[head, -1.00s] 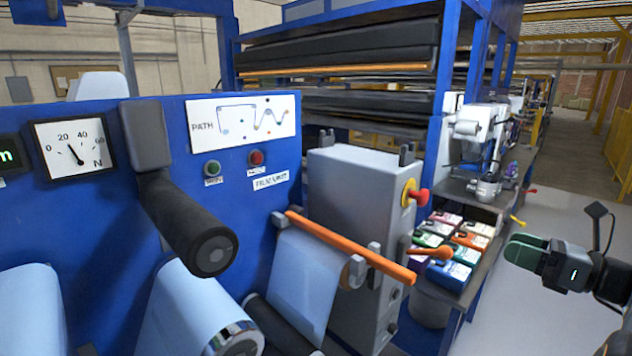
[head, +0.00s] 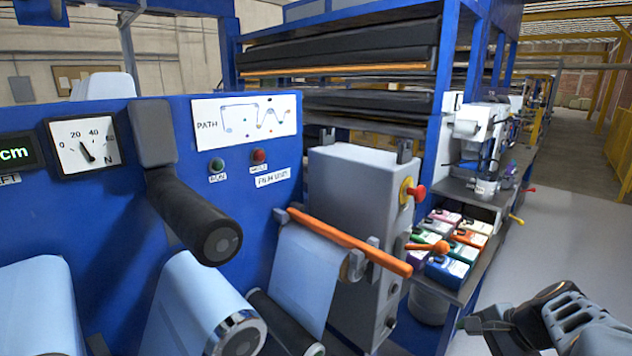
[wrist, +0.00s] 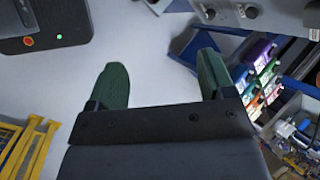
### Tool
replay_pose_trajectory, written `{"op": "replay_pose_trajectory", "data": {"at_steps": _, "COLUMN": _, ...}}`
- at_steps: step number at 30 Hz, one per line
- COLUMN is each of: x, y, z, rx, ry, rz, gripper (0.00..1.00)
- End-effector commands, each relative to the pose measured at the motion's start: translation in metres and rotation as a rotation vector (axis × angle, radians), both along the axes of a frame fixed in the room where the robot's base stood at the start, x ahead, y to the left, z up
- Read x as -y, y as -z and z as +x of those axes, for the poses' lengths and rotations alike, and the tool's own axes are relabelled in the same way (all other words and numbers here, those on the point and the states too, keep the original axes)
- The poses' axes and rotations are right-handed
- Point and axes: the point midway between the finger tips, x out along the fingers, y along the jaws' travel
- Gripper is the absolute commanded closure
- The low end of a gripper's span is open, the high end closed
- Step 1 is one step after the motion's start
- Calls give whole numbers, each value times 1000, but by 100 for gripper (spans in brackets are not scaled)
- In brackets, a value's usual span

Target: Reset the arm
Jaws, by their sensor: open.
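My gripper (wrist: 160,80) is open in the wrist view, with its two green fingers spread well apart and nothing between them. Bare pale floor lies beyond the fingers. In the head view, part of my arm shows at the lower right, dark and folded, beside the bench; the fingertips are not clear there.
The blue film machine (head: 60,210) with film rolls (head: 190,310) fills the left. An orange bar (head: 350,240) juts out before a grey cabinet (head: 340,180). Coloured boxes (head: 455,255) sit on the bench right of it; they also show in the wrist view (wrist: 262,75). Open floor (head: 570,230) lies at right.

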Motion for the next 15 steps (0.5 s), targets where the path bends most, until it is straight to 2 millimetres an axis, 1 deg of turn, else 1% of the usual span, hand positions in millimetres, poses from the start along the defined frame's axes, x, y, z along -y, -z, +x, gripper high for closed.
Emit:
{"op": "replay_pose_trajectory", "data": {"at_steps": 1, "x": -23, "y": 10, "z": -11, "rx": 2, "ry": -212, "rz": -170, "gripper": 25}}
{"op": "replay_pose_trajectory", "data": {"at_steps": 3, "x": -44, "y": 22, "z": -26, "rx": 14, "ry": -506, "rz": -392, "gripper": 25}}
{"op": "replay_pose_trajectory", "data": {"at_steps": 6, "x": -69, "y": 28, "z": -40, "rx": 49, "ry": -825, "rz": -611, "gripper": 25}}
{"op": "replay_pose_trajectory", "data": {"at_steps": 9, "x": -92, "y": 28, "z": -48, "rx": 90, "ry": -1009, "rz": -729, "gripper": 25}}
{"op": "replay_pose_trajectory", "data": {"at_steps": 10, "x": -99, "y": 28, "z": -51, "rx": 101, "ry": -1046, "rz": -747, "gripper": 25}}
{"op": "replay_pose_trajectory", "data": {"at_steps": 12, "x": -114, "y": 25, "z": -55, "rx": 133, "ry": -1111, "rz": -771, "gripper": 25}}
{"op": "replay_pose_trajectory", "data": {"at_steps": 15, "x": -131, "y": 19, "z": -55, "rx": 183, "ry": -1162, "rz": -786, "gripper": 25}}
